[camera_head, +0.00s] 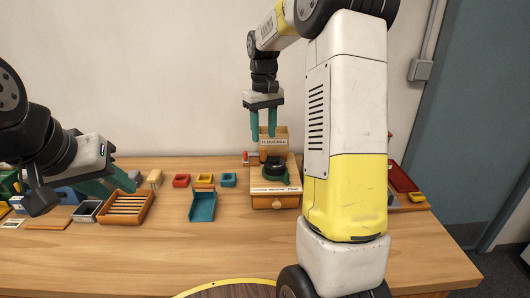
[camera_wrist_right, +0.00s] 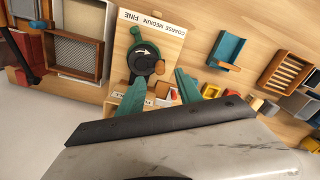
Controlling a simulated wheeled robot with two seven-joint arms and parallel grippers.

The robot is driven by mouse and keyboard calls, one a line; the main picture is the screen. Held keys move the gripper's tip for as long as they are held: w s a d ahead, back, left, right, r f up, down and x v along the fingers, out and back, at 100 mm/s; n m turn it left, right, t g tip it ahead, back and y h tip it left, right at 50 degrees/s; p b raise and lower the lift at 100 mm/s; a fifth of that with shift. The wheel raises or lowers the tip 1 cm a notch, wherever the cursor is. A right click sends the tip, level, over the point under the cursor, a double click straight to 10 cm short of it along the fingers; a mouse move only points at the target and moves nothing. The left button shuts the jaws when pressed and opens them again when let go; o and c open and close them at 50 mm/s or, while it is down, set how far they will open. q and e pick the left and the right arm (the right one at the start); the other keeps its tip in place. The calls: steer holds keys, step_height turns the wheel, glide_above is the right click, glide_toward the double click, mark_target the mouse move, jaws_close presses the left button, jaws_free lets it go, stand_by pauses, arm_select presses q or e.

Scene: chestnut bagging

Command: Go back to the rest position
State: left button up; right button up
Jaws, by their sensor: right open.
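My right gripper (camera_head: 263,137) is open and empty in the head view, with its teal fingers pointing down at the hopper of a wooden mill (camera_head: 262,201). In the right wrist view the two fingers of my right gripper (camera_wrist_right: 158,92) are spread apart, with the mill's dark dial (camera_wrist_right: 146,63) showing between and beyond them. My left gripper (camera_head: 92,182) hangs at the left of the head view, above the left part of the table. Its teal finger shows near a slatted tray, but its opening is not clear.
A wooden table (camera_head: 160,255) holds a slatted tray (camera_head: 148,206), a teal scoop (camera_head: 202,207) and small coloured boxes. A red tray (camera_head: 401,178) lies at the right. My right arm hides part of the table. The table's front middle is mostly clear. A wall stands behind.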

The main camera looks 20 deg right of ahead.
jaws_close()
stand_by(1.0)
stand_by(0.4)
steer(key=s+a+r+m+t+y, duration=0.1)
steer(key=s+a+r+t, duration=0.1)
steer(key=s+r, duration=0.3)
steer(key=s+a+r+t, duration=0.1)
steer(key=s+r, duration=0.1)
steer(key=s, duration=0.5)
steer(key=s+a+f+m+t+y, duration=0.1)
steer(key=s+a+t, duration=0.2)
steer(key=s, duration=1.1)
steer(key=shift+a+f, duration=0.2)
steer(key=shift+a, duration=0.05)
